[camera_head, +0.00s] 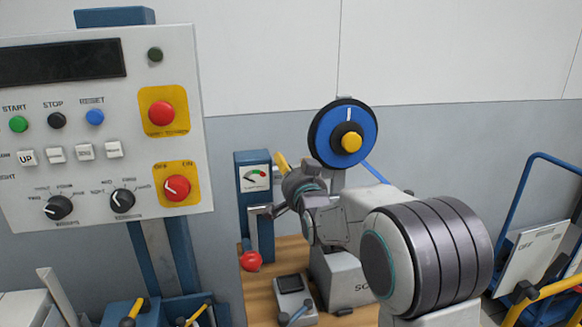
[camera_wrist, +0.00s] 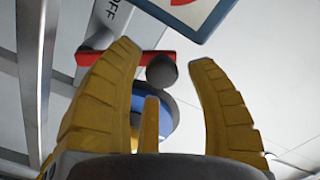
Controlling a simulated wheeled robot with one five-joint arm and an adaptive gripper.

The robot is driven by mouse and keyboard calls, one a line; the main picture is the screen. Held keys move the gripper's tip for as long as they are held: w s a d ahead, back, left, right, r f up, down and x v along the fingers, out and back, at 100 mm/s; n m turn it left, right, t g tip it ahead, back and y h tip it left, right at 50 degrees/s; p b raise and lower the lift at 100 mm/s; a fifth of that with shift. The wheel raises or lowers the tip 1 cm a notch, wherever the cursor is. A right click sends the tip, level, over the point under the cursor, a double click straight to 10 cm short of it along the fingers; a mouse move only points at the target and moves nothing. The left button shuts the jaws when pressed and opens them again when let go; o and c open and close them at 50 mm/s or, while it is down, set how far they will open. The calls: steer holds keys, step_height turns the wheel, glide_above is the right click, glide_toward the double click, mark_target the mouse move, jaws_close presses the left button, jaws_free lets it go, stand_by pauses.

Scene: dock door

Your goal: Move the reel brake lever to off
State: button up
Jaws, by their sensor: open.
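In the wrist view, a red bar (camera_wrist: 94,58) with a dark grey ball knob (camera_wrist: 162,70) shows beyond my gripper (camera_wrist: 164,58). It appears to be the brake lever; letters reading OFF (camera_wrist: 113,8) stand near its left end. My yellow fingers are spread, one on each side of the knob, and hold nothing. I cannot tell whether they touch it. In the head view, a yellow finger of my gripper (camera_head: 283,161) shows beside the gauge post. My arm hides the lever there. The blue reel (camera_head: 325,136) with a yellow hub is just right of the gripper.
A blue-framed gauge (camera_head: 254,179) stands left of my gripper. A control panel (camera_head: 80,165) fills the left. The wooden bench (camera_head: 272,288) holds a red ball (camera_head: 250,261) and a small grey box (camera_head: 293,287). A blue cart frame (camera_head: 522,190) stands at right.

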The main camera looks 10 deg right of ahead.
steer(key=shift+c, duration=0.5)
jaws_close()
steer(key=shift+f+b, duration=0.2)
steer(key=shift+b, duration=0.65)
steer(key=shift+a+f+n+b, duration=0.25)
steer(key=shift+n+b, duration=0.35)
steer(key=shift+b, duration=0.4)
steer(key=shift+a+n+b, duration=0.2)
steer(key=shift+n+b, duration=0.1)
steer(key=shift+b, duration=0.1)
steer(key=shift+a, duration=0.25)
steer(key=shift+c, duration=1.4)
jaws_free()
steer(key=o, duration=0.4)
steer(key=shift+r, duration=0.1)
